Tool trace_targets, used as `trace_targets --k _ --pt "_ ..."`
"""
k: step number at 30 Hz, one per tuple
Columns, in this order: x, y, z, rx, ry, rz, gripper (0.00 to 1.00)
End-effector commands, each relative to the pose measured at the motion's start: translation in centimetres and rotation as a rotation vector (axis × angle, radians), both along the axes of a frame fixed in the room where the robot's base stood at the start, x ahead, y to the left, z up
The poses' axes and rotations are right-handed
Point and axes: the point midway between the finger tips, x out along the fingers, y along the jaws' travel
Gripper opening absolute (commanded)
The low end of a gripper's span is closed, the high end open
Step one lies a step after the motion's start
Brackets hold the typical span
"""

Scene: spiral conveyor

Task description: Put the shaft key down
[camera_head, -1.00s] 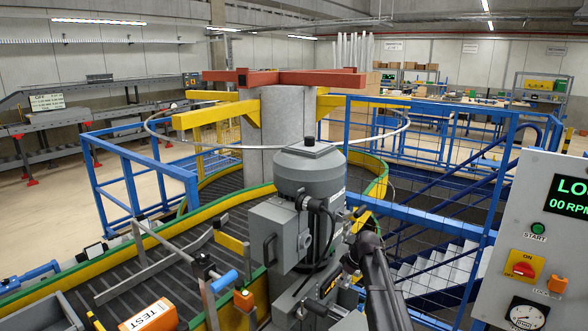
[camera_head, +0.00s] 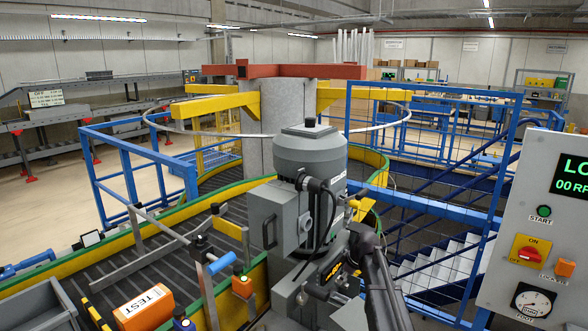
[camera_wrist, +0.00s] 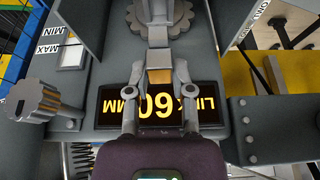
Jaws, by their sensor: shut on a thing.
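My gripper (camera_wrist: 160,72) shows in the wrist view with its two fingers close together. It is shut on a small tan-brown block, which I take for the shaft key (camera_wrist: 160,76). The key is over a dark display panel (camera_wrist: 112,103) with yellow characters including "60" and "MM". I cannot tell whether the key touches anything below. In the head view my dark arm reaches to the grey motor unit (camera_head: 310,165), and the fingers and key cannot be made out there.
In the wrist view a toothed knob (camera_wrist: 35,101) stands left and a toothed wheel (camera_wrist: 158,20) lies ahead. In the head view, an orange TEST box (camera_head: 143,307) sits on the roller conveyor at left. A control panel (camera_head: 535,230) stands at right, with blue railings (camera_head: 440,215) behind.

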Motion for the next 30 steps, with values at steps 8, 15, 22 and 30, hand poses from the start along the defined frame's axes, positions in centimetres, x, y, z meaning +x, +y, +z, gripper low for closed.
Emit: trace_targets --k 8,15,22,30 --pt "0.0 0.0 0.2 0.000 0.000 0.000 0.00" --pt "0.0 0.0 1.7 0.000 0.000 0.000 0.00" --pt "0.0 0.0 3.7 0.000 0.000 0.000 0.00" --pt "0.0 0.0 5.4 0.000 0.000 0.000 0.00"
